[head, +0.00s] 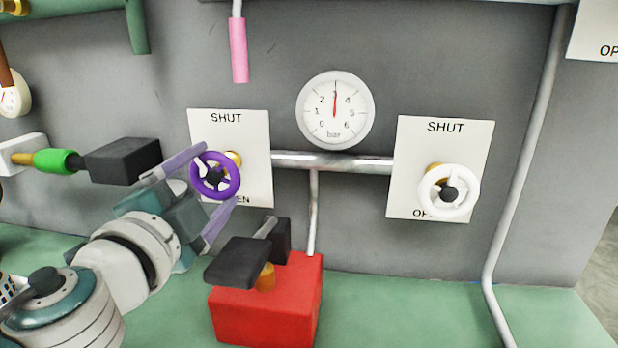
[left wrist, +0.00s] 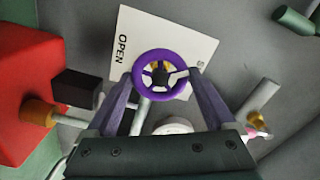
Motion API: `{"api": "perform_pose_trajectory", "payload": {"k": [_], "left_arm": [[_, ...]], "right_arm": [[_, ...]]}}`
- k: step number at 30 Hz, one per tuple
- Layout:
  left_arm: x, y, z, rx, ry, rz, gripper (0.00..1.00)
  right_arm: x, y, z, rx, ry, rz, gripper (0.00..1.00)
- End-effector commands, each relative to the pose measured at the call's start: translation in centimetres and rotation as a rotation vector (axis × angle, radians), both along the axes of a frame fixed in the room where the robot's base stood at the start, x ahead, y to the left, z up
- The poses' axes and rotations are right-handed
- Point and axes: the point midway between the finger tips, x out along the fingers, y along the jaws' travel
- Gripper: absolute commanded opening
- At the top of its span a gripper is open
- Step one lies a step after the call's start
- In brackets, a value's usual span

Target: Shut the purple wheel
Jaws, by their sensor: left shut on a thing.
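The purple wheel (head: 235,178) is mounted on a white plate (head: 255,135) marked SHUT at the top and OPEN at the bottom. One pale spoke of the wheel points up and left in the head view. My left gripper (head: 216,175) is shut on the wheel, one finger on each side of its rim. The left wrist view shows the purple wheel (left wrist: 160,97) between the fingertips, with the OPEN word to its left. My right gripper is not in view.
A white wheel (head: 448,210) is on a second plate to the right. A gauge (head: 335,110) between them reads about 3 bar. A red box (head: 265,315) with a black-handled part stands below the purple wheel. A pink-sleeved pipe (head: 238,50) hangs above.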

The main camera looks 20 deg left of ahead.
Motion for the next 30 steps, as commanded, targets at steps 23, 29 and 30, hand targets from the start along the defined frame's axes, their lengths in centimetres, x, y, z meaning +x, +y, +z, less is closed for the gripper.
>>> {"api": "perform_pose_trajectory", "payload": {"k": [23, 29, 30], "left_arm": [[0.03, -0.03, 0.12, 0.557, 0.131, 0.000, 0.33], [0.03, -0.03, 0.12, 0.599, 0.141, 0.000, 0.33], [0.03, -0.03, 0.12, 0.603, 0.142, 0.000, 0.33]], "right_arm": [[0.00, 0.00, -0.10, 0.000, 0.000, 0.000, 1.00], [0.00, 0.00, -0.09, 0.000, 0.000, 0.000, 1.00], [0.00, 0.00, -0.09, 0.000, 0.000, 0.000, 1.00]]}}
